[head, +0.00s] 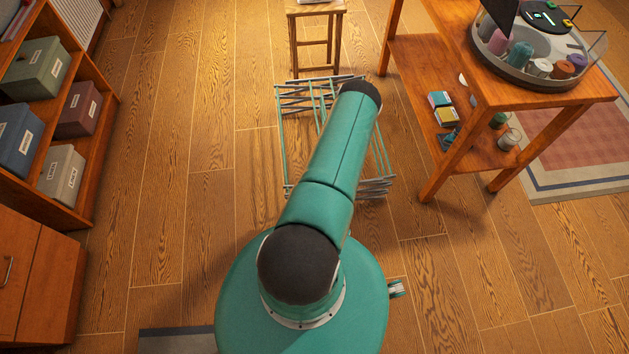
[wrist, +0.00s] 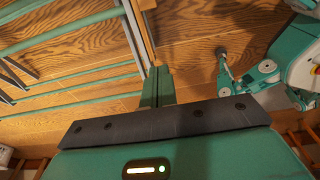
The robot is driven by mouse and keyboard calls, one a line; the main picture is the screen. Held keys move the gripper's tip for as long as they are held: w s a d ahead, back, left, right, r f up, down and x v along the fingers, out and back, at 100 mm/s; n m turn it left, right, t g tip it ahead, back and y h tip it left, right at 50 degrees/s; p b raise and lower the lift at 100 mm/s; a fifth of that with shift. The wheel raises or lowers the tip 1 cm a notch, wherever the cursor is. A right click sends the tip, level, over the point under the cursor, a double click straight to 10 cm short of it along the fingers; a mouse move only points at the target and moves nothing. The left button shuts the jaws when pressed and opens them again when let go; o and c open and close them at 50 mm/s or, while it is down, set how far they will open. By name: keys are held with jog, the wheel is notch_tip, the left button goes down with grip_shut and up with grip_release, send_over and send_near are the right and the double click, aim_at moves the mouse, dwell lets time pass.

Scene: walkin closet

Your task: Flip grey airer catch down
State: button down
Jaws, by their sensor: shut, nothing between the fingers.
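The airer (head: 376,189) lies low on the wooden floor ahead of my body, a frame of thin teal and grey rods. My arm covers its middle in the head view. In the wrist view its teal rods (wrist: 72,42) run across the left, and a pale grey bar (wrist: 137,38) runs down to my fingertips. My gripper (wrist: 157,72) is shut and empty, its tips at or very near the bar's lower end; I cannot tell if they touch. I cannot clearly pick out the grey catch. My gripper is hidden behind my arm in the head view.
A wooden stool (head: 316,42) stands just beyond the airer. A wooden table (head: 487,93) with a round tray of spools and a lower shelf stands close on its right. Shelves with boxes (head: 62,175) line the left. The floor between is clear.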

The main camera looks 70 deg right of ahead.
jog(key=shift+w, duration=0.1)
jog(key=shift+a+r, duration=0.1)
jog(key=shift+r, duration=0.75)
jog(key=shift+r, duration=0.1)
